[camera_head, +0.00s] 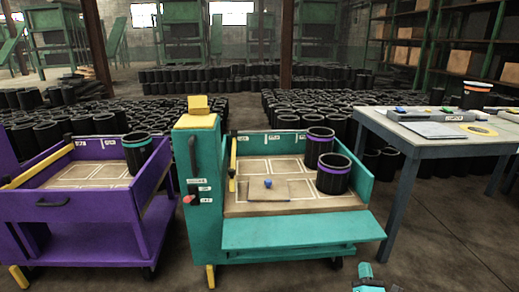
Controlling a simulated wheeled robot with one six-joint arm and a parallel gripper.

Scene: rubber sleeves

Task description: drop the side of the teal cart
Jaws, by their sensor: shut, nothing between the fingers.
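The teal cart (215,240) stands in the middle. Its front side panel (300,232) is folded outward and down, sloping toward me below the bed's front edge. The bed (290,208) is open at the front, with its back and right walls upright. A tall teal post (201,165) at the left carries a yellow block, white labels and a red knob (188,199). My gripper (365,270) shows small at the bottom edge, in front of the panel's right part. It appears shut and empty, apart from the panel; its lower part is cut off.
On the teal bed are two purple-banded black sleeves (333,173) and a flat board (268,190) with a blue knob. A purple cart (85,220) stands left, its front side raised. A grey table (440,145) stands right. Floor at lower right is clear.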

